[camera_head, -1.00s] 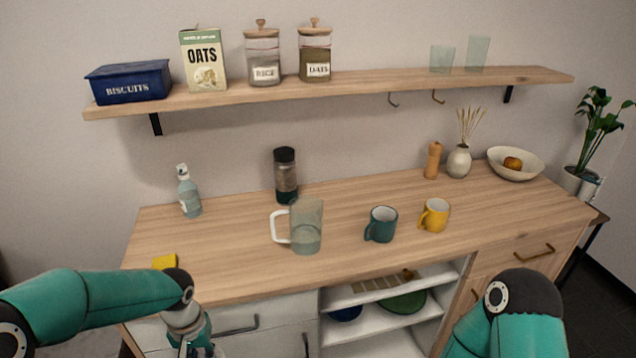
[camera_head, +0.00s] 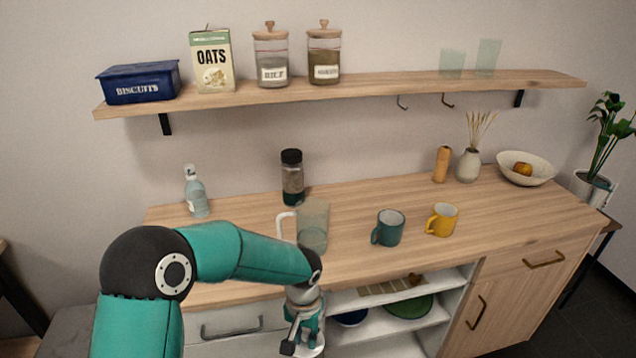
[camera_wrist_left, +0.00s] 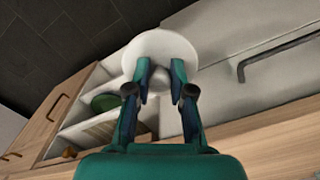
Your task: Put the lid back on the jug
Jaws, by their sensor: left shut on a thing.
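The jug (camera_head: 314,226), clear with a white handle on its left, stands upright on the wooden counter. No lid shows on its open top. My left gripper (camera_head: 303,338) is in front of the counter's front edge, nearer the camera and lower than the jug. In the left wrist view the left gripper (camera_wrist_left: 160,76) is shut on the lid (camera_wrist_left: 160,45), a round white disc beyond the fingertips. The lid's far face is hidden. My left forearm passes in front of the counter's front left part. My right gripper is out of view.
A teal mug (camera_head: 389,229) and a yellow mug (camera_head: 443,220) stand right of the jug. A dark-capped jar (camera_head: 292,180) stands behind it, and a bottle (camera_head: 196,194) to the left. Open shelves (camera_head: 415,323) and a drawer handle (camera_head: 232,328) lie below the counter edge.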

